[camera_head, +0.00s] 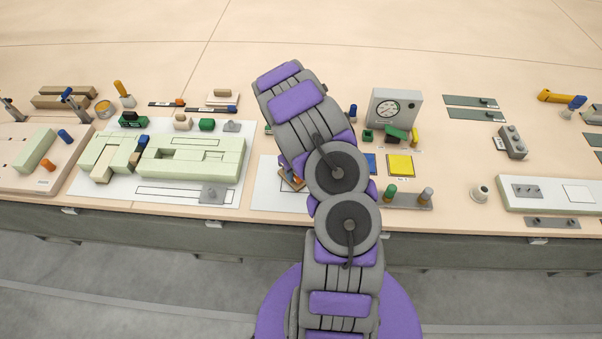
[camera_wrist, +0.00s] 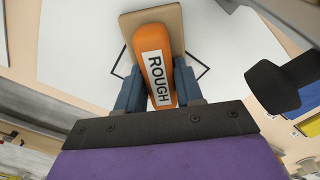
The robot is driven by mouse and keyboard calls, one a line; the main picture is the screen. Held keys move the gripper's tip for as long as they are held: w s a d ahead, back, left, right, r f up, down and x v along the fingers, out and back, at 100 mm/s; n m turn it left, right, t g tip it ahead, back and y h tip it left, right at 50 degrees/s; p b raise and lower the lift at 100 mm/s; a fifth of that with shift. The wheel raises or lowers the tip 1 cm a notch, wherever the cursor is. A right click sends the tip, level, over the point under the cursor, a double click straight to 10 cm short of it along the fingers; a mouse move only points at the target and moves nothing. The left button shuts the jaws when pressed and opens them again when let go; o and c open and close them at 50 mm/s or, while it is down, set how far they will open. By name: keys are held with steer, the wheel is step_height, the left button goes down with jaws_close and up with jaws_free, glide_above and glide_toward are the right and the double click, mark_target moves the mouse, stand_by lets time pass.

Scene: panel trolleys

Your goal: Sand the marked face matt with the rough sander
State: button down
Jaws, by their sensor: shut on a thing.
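The rough sander (camera_wrist: 153,45) has an orange handle labelled ROUGH and a tan pad at its far end in the wrist view. My gripper (camera_wrist: 158,92) is shut on its handle, one blue finger on each side. The sander is over a white board (camera_wrist: 75,45) with black outline corners showing on both sides of it. I cannot tell whether the pad touches the board. In the head view, a small part of the sander (camera_head: 291,181) shows beside my arm, over the white board (camera_head: 264,201). My arm hides most of the board and the gripper there.
Left of the board is a white sheet with pale green blocks (camera_head: 190,160). Right of my arm are a yellow square (camera_head: 400,165), a grey dial box (camera_head: 394,107) and a rack with green and grey knobs (camera_head: 405,200). The bench's front edge is close.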

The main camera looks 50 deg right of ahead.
steer(key=shift+w+a, duration=0.6)
steer(key=shift+w, duration=0.05)
steer(key=shift+r+p, duration=0.3)
steer(key=shift+r, duration=2.2)
